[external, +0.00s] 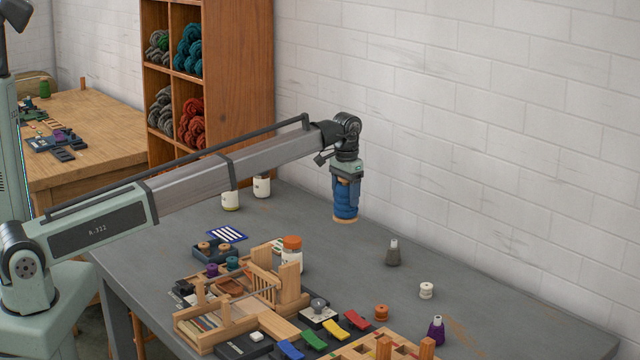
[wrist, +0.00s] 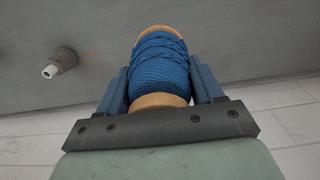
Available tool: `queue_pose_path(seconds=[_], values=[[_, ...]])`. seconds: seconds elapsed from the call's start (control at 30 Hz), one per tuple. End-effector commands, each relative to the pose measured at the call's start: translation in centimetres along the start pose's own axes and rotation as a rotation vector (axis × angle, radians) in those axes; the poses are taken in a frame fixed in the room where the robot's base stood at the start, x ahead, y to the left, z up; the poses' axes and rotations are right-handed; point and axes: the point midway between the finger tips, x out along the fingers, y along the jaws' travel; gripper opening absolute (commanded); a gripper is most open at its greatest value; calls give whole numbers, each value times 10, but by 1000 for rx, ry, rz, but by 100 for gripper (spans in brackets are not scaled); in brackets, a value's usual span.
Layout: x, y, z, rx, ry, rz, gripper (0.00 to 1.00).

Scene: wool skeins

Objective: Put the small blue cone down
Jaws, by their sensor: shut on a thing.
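The small blue cone (external: 345,205) is wound with blue yarn and has pale wooden ends. My gripper (external: 345,184) is shut on it, pointing down, and holds it roughly upright over the far part of the grey table. In the wrist view the blue cone (wrist: 160,62) sits between the two blue fingers of my gripper (wrist: 161,88), one on each side. The cone's lower wooden end looks clear of the table, but the size of the gap is hard to tell.
A grey cone (external: 393,253) stands to the right; it also shows in the wrist view (wrist: 60,62). A wooden loom (external: 265,285) and white-orange bottle (external: 291,252) are left. Table around the grey cone is bare.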

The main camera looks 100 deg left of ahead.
Motion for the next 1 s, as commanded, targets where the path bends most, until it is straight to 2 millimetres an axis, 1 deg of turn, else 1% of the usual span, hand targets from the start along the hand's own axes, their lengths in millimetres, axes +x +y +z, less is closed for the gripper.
queue_pose_path(seconds=[0.03,0.1,0.33,0.53,0.6,0.97,1.0], values=[[9,0,1,-1,-1,0,28],[19,0,0,-1,0,0,28],[36,0,0,-2,0,0,28],[61,0,0,-2,-1,0,28],[64,0,0,-2,0,0,28],[67,0,0,-2,1,0,28],[68,0,0,-2,1,0,67]])
